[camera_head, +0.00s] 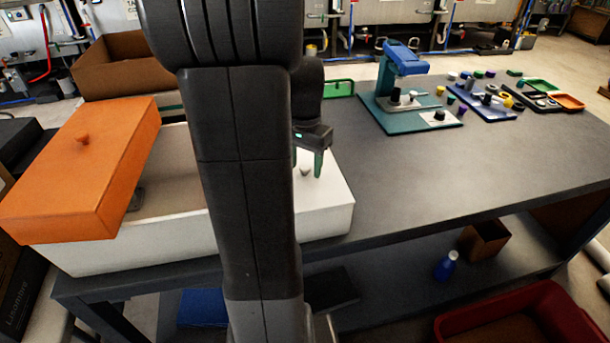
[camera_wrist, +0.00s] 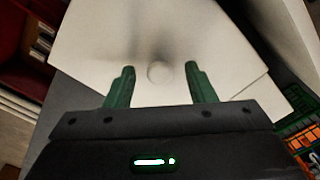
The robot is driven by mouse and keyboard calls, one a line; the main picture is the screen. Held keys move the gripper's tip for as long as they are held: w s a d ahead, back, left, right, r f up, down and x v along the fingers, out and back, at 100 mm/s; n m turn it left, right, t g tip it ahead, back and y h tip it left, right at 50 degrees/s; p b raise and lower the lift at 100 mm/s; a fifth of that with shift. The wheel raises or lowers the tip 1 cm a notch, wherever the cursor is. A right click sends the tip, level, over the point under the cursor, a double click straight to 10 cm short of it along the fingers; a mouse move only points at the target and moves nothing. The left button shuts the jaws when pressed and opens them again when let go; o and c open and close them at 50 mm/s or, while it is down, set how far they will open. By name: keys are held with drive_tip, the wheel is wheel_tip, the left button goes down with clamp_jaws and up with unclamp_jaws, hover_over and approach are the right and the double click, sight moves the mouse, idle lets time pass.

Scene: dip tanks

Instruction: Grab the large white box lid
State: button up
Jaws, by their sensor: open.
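The large white box lid (camera_head: 325,205) lies over the right part of a long white box (camera_head: 130,246) on the table. Its small round knob (camera_head: 306,170) stands up below my gripper. My gripper (camera_head: 308,168) is open, its green fingers pointing down above the lid. In the wrist view the lid (camera_wrist: 205,38) fills the upper middle, and its knob (camera_wrist: 159,72) lies between and slightly beyond the fingertips of my gripper (camera_wrist: 160,78). Whether the fingers touch the lid cannot be told. My arm hides part of the box and lid in the head view.
An orange lid (camera_head: 90,165) with a knob lies tilted across the box's left part. A brown carton (camera_head: 130,65) stands behind. A teal stand with a blue top (camera_head: 405,62) and small parts are at the table's back right. The table (camera_head: 440,170) is clear right of the box.

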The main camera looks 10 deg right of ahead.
clamp_jaws()
